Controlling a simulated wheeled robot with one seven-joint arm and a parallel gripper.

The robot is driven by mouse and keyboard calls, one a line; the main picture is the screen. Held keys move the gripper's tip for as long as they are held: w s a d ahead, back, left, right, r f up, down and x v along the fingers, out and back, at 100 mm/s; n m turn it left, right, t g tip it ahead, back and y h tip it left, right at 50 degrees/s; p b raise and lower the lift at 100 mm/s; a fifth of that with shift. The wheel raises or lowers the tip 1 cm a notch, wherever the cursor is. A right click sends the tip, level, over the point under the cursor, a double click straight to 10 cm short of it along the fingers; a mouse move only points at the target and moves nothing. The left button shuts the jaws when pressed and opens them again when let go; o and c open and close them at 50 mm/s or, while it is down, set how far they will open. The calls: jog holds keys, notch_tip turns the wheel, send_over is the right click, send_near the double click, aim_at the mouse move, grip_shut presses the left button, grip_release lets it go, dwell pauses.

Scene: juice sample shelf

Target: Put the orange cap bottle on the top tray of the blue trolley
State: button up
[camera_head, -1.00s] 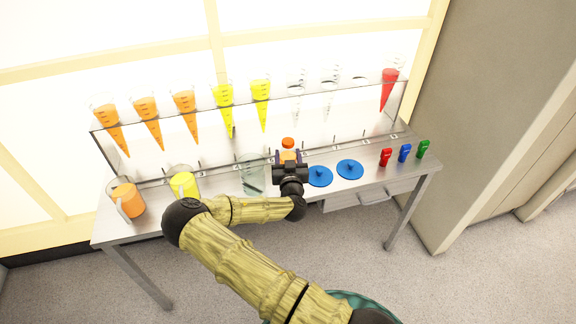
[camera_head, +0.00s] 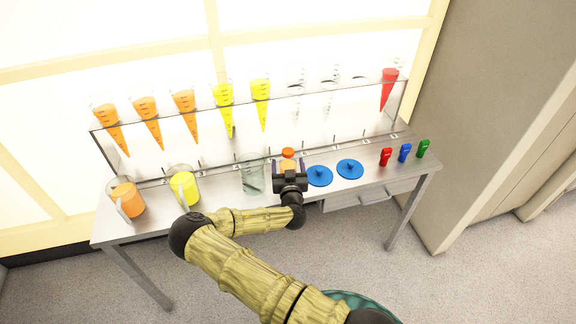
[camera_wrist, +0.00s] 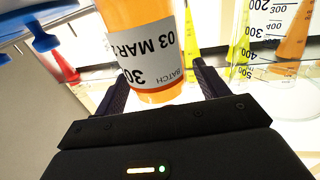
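The orange cap bottle (camera_head: 288,154) stands upright at the middle of the steel bench. In the wrist view the orange bottle (camera_wrist: 155,50) shows large and upside down, with a white label reading "03 MAR" and "BATCH"; its cap is out of that view. My gripper (camera_head: 290,163) is open at the bottle's near side, with one finger to either side of it. In the wrist view the fingers are spread, with gaps beside the bottle. My gripper hides the bottle's lower part in the head view. The blue trolley is not in view.
A glass beaker (camera_head: 251,175) stands close left of the bottle, and blue lids (camera_head: 319,177) lie close right. A yellow jug (camera_head: 185,187) and an orange jug (camera_head: 126,199) stand further left. A rack of cones (camera_head: 225,95) runs behind. Small red, blue and green items stand at right.

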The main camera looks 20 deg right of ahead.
jog(key=shift+r, duration=0.15)
jog(key=s+a, duration=0.2)
jog(key=s, duration=0.9)
jog(key=shift+s+a+b, duration=0.15)
jog(key=shift+s+b, duration=0.25)
jog(key=shift+b, duration=0.05)
